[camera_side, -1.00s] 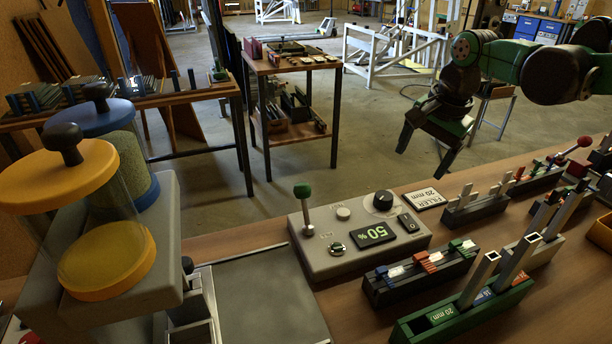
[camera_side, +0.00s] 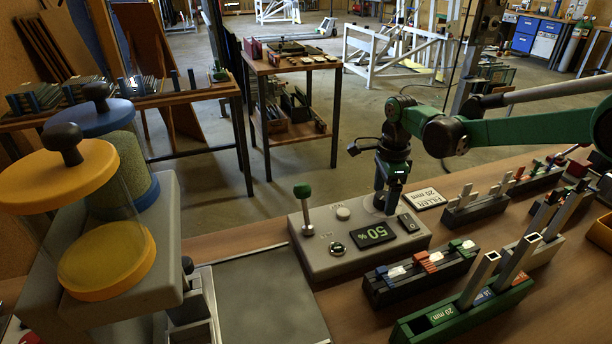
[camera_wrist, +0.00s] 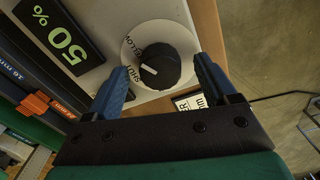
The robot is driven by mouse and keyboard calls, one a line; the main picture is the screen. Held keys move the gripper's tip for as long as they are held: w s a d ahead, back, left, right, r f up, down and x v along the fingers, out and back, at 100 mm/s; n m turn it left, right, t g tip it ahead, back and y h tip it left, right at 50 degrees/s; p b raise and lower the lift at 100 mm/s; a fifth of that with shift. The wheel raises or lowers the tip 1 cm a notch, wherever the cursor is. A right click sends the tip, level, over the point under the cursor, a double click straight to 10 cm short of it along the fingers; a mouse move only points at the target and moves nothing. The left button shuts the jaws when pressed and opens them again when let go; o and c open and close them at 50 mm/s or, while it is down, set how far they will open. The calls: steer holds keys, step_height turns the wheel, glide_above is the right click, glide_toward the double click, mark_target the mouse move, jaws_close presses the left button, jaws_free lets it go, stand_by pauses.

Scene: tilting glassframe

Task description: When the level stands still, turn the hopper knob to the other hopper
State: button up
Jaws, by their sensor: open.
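The black hopper knob (camera_wrist: 165,68) sits on a white dial with lettering that seems to read YELLOW and SHUT. Its white mark lies on the side by the lettering. My gripper (camera_wrist: 157,78) is open, its blue fingers on either side of the knob in the wrist view; contact cannot be told. In the side view my gripper (camera_side: 387,203) points down over the control box (camera_side: 322,262) and mostly hides the knob. The display (camera_side: 374,235) reads 50 %. The yellow-lidded hopper (camera_side: 62,178) looks clear above its yellow disc. The blue-lidded hopper (camera_side: 128,150) holds greenish grains.
A green-topped lever (camera_side: 303,205) stands on the box's left. A rocker switch (camera_side: 408,223) is close to my gripper, and a FILLER 20 mm plate (camera_side: 426,195) lies behind. Racks with colored clips (camera_side: 420,270) and upright square tubes (camera_side: 478,280) stand in front and right.

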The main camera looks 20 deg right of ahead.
jaws_close()
steer(key=shift+n, duration=0.3)
steer(key=n, duration=1.1)
steer(key=shift+n, duration=0.4)
steer(key=n, duration=1.1)
steer(key=shift+n, duration=0.3)
